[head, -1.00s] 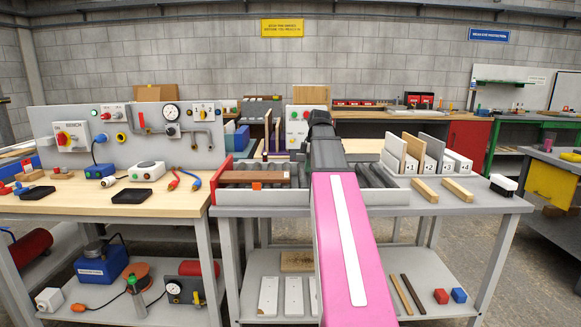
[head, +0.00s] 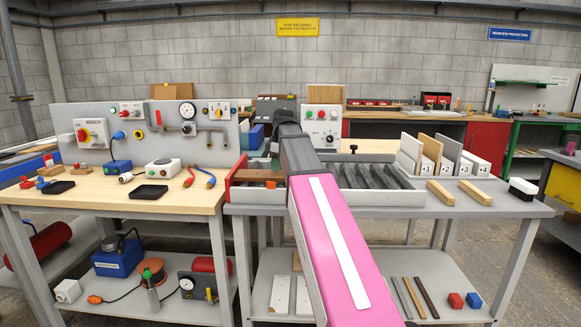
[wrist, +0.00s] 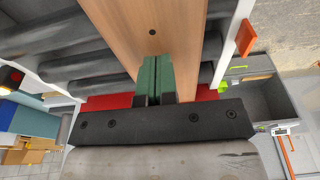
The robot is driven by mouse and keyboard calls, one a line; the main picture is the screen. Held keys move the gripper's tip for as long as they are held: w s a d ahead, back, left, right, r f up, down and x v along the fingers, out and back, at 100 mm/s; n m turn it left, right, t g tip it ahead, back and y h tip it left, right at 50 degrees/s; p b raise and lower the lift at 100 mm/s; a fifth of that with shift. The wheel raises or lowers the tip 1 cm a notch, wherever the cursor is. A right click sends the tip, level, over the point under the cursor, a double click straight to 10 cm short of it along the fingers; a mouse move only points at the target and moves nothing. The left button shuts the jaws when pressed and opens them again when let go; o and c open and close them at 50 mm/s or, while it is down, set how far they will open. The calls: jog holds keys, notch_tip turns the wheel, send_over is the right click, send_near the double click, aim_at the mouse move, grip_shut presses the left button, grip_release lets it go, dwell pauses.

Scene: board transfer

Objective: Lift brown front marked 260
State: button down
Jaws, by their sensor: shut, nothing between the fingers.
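A brown board (wrist: 148,30) with a small dark hole lies under my gripper in the wrist view, across dark rollers. My gripper (wrist: 156,62) has green fingers that are together, over the board with nothing between them. I cannot tell whether the tips touch it. In the head view a strip of brown board (head: 258,176) shows at the left end of the roller tray; my arm hides the rest and the gripper. I can read no 260 on it.
The roller tray (head: 385,197) has a red end plate on its left. Several upright boards (head: 432,152) stand in a rack on the right, with two wooden strips (head: 440,193) and a brush (head: 523,188) near them. A workbench (head: 115,200) with switches and cables stands left.

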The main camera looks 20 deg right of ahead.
aim_at(260, 174)
jog(key=a, duration=0.1)
jog(key=w+a, duration=0.1)
jog(key=a, duration=0.3)
jog(key=shift+w+a+f, duration=0.25)
jog(key=shift+w+f, duration=0.1)
jog(key=shift+f, duration=0.45)
